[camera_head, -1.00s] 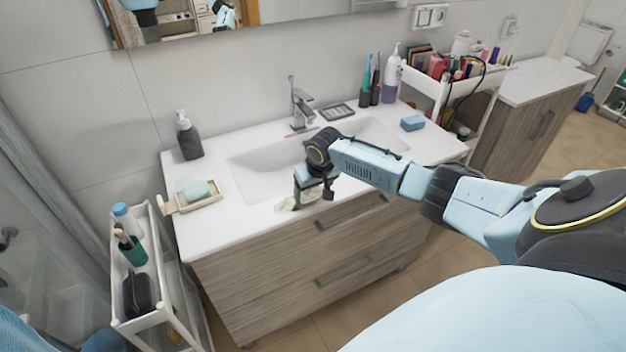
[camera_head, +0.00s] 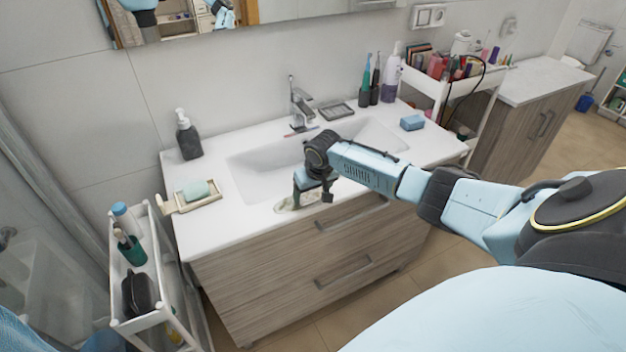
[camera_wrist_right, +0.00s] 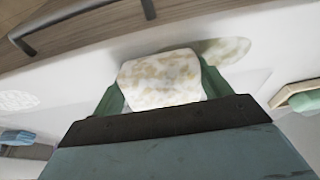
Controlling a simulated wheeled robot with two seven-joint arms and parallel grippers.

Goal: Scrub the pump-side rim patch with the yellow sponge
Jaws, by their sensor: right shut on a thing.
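My right gripper (camera_head: 300,194) is down at the front rim of the white washbasin, on its left half. In the right wrist view its green fingers are shut on a sponge (camera_wrist_right: 160,80) whose visible face is whitish with yellow-brown blotches. A dull greenish-beige rim patch (camera_head: 287,205) lies on the rim at the gripper; it also shows just beyond the sponge in the wrist view (camera_wrist_right: 228,48). The sponge looks at or very near the rim; I cannot tell contact for sure. A dark soap pump bottle (camera_head: 188,136) stands at the back left of the basin top. My left gripper is not in view.
A green soap bar (camera_head: 196,190) lies on a dish at the left. A blue sponge (camera_head: 412,122) lies at the right. The faucet (camera_head: 300,105) stands behind the bowl. White carts (camera_head: 147,318) flank the vanity. A pale round mark (camera_wrist_right: 17,100) shows on the rim in the wrist view.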

